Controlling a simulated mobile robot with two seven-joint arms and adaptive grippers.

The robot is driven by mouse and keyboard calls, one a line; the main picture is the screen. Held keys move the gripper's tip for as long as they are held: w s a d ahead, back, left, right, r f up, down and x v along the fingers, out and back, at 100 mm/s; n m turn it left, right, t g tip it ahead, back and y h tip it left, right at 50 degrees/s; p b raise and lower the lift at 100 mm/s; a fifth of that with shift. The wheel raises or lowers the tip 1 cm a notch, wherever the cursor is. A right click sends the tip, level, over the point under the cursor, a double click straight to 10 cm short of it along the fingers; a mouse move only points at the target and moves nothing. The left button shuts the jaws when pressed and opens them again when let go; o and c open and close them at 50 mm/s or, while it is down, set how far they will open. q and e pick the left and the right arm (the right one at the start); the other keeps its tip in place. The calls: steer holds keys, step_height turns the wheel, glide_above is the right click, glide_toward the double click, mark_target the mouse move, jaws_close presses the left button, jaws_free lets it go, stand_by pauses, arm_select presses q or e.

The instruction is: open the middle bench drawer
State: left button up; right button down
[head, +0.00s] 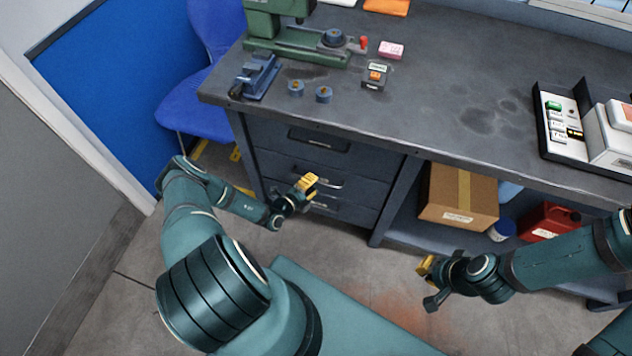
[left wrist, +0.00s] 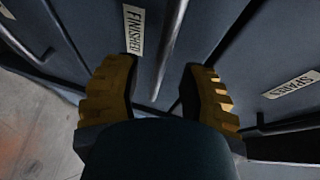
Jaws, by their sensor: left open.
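The middle bench drawer (head: 350,188) is in the dark drawer unit under the bench and looks closed. Its metal handle (head: 325,181) is partly covered by my left gripper (head: 303,188). In the left wrist view the drawer front bears a "FINISHED" label (left wrist: 134,30). The handle bar (left wrist: 170,48) runs between the two yellow fingertips of my left gripper (left wrist: 158,95), which are apart. I cannot tell whether the fingertips reach past the bar. My right gripper (head: 431,282) hangs over the floor, away from the drawers; its opening is unclear.
The top drawer (head: 365,160) is above and the bottom drawer (head: 355,215) below. A "SPARES" label (left wrist: 291,84) shows on a neighbouring front. A cardboard box (head: 450,195) and red container (head: 545,220) sit under the bench. A blue chair (head: 195,105) stands left.

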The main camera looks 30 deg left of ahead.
arm_select(q)
steer(key=shift+x, duration=1.25)
steer(key=shift+c, duration=0.4)
jaws_close()
steer(key=shift+s, duration=0.1)
